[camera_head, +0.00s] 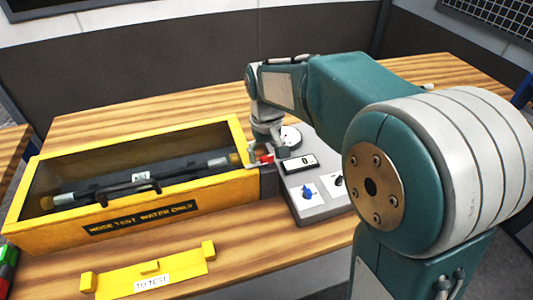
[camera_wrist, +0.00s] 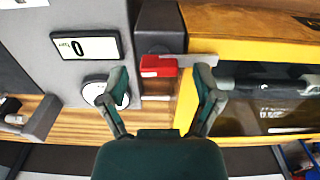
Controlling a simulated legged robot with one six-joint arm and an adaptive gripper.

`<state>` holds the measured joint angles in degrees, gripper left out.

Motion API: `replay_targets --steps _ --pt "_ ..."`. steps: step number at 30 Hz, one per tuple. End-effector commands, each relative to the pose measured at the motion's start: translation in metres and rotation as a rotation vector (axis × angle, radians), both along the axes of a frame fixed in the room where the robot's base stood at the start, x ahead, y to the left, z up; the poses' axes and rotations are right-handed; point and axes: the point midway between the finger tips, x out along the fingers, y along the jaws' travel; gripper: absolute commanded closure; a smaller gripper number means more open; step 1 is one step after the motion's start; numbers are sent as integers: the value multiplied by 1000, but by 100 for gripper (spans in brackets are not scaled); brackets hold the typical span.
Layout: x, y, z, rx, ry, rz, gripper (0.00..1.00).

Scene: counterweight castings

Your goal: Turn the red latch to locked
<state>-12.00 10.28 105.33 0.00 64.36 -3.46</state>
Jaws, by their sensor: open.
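The red latch (camera_wrist: 158,66) is a small red block on a dark mount, beside the end of the yellow trough. A grey bar runs from it to the right, over the trough's edge. In the head view the latch (camera_head: 266,158) shows at the trough's right end, partly hidden by my wrist. My gripper (camera_wrist: 162,80) is open, its two fingers spread on either side of the latch in the wrist view. It does not appear to hold anything. In the head view my gripper's fingers (camera_head: 268,152) are small and close to the latch; contact cannot be told.
The yellow trough (camera_head: 170,222), marked "HOSE TEST WATER ONLY", holds a dark assembly with a handle (camera_head: 128,190). A grey control box (camera_head: 318,207) with a display reading 0 and knobs stands right of it. A yellow "TO TEST" stand (camera_head: 150,280) lies in front on the wooden table.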

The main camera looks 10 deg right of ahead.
Motion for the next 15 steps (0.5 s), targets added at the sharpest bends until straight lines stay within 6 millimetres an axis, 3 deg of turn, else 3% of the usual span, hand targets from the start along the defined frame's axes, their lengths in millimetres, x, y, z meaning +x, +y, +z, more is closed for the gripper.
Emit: replay_targets --steps 9,12,15 --pt "0 0 -4 0 1 0 17" --pt "0 0 -4 0 1 0 62" --pt "0 0 -4 0 1 0 99"
